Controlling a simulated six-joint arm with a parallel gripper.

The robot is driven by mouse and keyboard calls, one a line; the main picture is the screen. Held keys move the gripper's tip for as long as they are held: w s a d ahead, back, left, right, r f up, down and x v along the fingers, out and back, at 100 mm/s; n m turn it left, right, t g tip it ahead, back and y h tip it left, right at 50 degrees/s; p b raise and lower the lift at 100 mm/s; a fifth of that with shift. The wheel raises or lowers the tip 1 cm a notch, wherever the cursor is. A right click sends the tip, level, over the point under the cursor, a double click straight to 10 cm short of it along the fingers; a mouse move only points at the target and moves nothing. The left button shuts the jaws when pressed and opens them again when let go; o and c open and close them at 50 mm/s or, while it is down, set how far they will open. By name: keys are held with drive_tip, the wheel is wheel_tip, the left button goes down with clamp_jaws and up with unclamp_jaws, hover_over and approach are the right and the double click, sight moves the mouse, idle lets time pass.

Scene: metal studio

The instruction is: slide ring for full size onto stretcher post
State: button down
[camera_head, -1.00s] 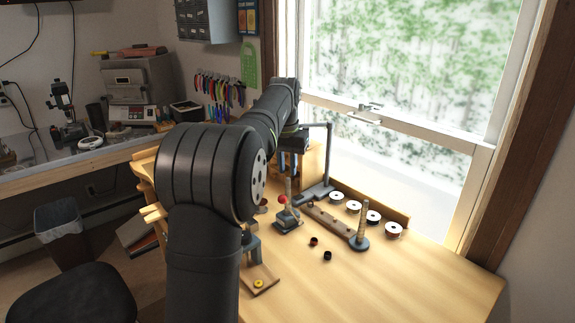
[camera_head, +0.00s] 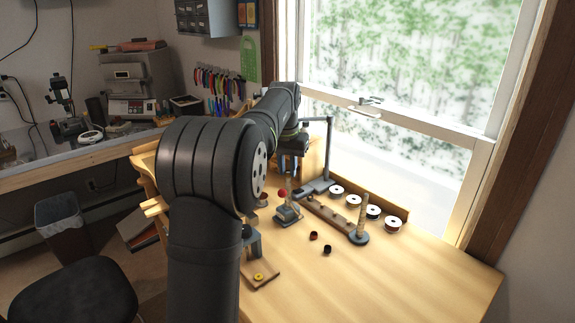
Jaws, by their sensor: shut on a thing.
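The stretcher (camera_head: 288,214) stands on the bench with a red ball knob (camera_head: 282,194) and a slim upright post (camera_head: 289,186). My gripper (camera_head: 291,172) is just above the post's top, pointing down, partly hidden behind my own arm. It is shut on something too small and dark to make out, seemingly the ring. I cannot tell whether the ring is above the post or around its tip.
A tapered post on a round base (camera_head: 360,220) stands to the right, by a wooden rail (camera_head: 328,216) and several white spools (camera_head: 373,212). A lamp-like stand (camera_head: 330,155) rises close behind my gripper. The bench's front right is clear.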

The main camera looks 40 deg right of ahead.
drive_tip(key=shift+f, duration=0.3)
drive_tip(key=c, duration=1.2)
unclamp_jaws()
wheel_tip(320, 180, up, 17)
drive_tip(key=s+a, duration=0.1)
drive_tip(key=a, duration=0.1)
drive_tip(key=shift+r, duration=0.15)
drive_tip(key=f, duration=0.5)
drive_tip(key=d+f, duration=0.1)
drive_tip(key=f, duration=0.5)
drive_tip(key=w+d+f, duration=0.1)
drive_tip(key=f, duration=0.5)
drive_tip(key=shift+f, duration=0.2)
drive_tip(key=shift+r, duration=0.1)
